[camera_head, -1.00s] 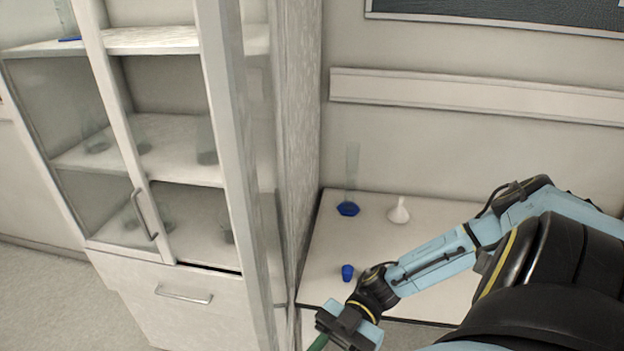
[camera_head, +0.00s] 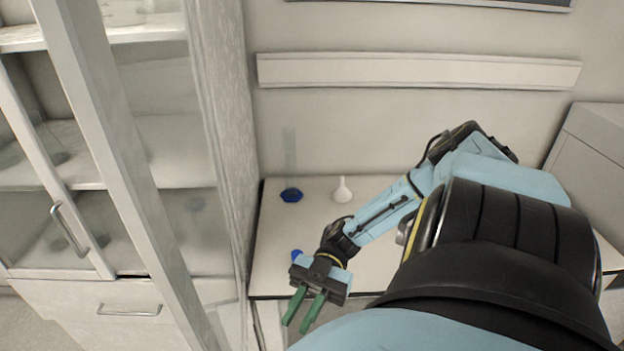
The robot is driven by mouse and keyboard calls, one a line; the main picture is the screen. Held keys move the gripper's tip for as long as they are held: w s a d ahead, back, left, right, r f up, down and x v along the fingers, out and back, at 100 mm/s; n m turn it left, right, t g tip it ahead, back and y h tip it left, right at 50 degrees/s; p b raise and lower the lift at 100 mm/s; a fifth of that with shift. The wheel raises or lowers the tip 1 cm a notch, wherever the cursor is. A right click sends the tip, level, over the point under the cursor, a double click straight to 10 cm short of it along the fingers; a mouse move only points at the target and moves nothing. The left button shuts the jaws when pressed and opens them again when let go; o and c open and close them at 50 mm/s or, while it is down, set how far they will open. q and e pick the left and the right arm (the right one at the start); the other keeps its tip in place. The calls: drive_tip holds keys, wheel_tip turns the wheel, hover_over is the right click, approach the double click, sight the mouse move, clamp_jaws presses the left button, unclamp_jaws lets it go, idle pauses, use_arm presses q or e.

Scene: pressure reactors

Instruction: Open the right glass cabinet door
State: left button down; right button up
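The glass cabinet (camera_head: 70,183) stands at the left, with white shelves behind glass. Its right glass door (camera_head: 120,165) stands swung out toward me. Its white frame slants down across the view, with shelves showing through the glass at its right. I cannot make out a handle on this door. The left door, with a metal handle (camera_head: 70,230), looks closed. My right gripper (camera_head: 303,312) points down and left, right of the door and apart from it. Its two green fingers are spread with nothing between them. My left gripper is out of view.
A white bench (camera_head: 270,235) right of the cabinet holds a blue-based glass cylinder (camera_head: 291,194), a white funnel (camera_head: 342,190) and a small blue item (camera_head: 297,255), partly hidden by my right arm. A drawer handle (camera_head: 128,310) is below the cabinet doors.

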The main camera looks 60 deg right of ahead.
drive_tip(key=d+b, duration=0.1)
drive_tip(key=d, duration=0.4)
drive_tip(key=shift+w+d, duration=0.1)
drive_tip(key=shift+d, duration=0.2)
